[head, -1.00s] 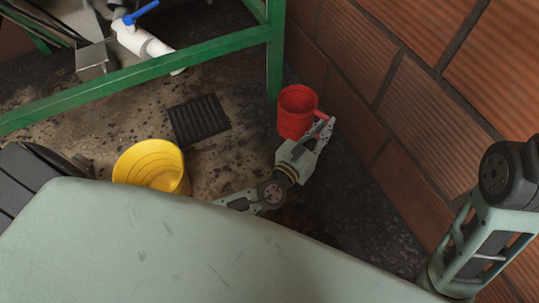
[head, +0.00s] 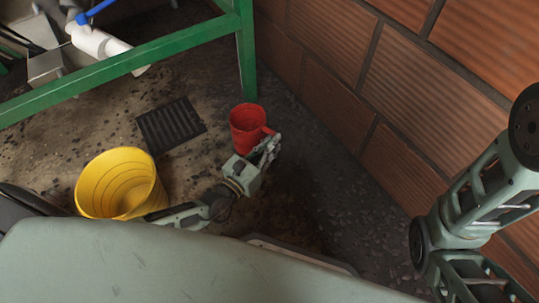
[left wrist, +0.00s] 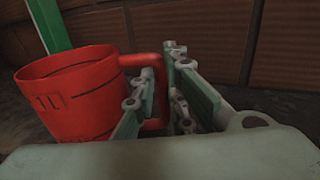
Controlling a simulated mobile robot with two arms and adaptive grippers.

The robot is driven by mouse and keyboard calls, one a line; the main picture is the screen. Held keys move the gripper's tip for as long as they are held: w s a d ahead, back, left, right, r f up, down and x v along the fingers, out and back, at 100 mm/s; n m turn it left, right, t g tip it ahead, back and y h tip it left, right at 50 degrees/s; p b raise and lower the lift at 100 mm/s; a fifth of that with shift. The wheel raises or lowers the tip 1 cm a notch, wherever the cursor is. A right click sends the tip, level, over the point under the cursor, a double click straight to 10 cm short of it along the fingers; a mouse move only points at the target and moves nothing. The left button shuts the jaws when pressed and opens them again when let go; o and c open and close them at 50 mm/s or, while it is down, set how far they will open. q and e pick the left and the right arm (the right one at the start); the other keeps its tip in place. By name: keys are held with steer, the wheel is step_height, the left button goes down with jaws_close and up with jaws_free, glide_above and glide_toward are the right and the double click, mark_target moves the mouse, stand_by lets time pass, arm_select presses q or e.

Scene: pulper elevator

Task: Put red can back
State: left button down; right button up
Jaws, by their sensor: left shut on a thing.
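The red can (head: 247,127) is a cup-like measure with a side handle, upright near the foot of the green frame leg. It also shows large in the left wrist view (left wrist: 75,98), with a "1L" mark on its wall. My left gripper (head: 266,148) is shut on the can's handle, with the fingers on both sides of it in the left wrist view (left wrist: 165,95). Whether the can touches the floor is hard to tell. My right arm shows at the right edge of the head view, but its gripper is out of view.
A yellow bucket (head: 122,184) stands on the floor left of my left arm. A dark floor grate (head: 171,126) lies left of the can. A green metal frame (head: 130,62) with a white pipe (head: 105,45) stands behind. A brick wall (head: 370,80) bounds the right.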

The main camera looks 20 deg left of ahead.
arm_select(q)
steer(key=shift+f+b, duration=1.55)
steer(key=shift+f, duration=0.35)
steer(key=shift+f, duration=0.15)
steer(key=c, duration=1.8)
jaws_free()
steer(key=p+v, duration=0.4)
steer(key=v, duration=0.8)
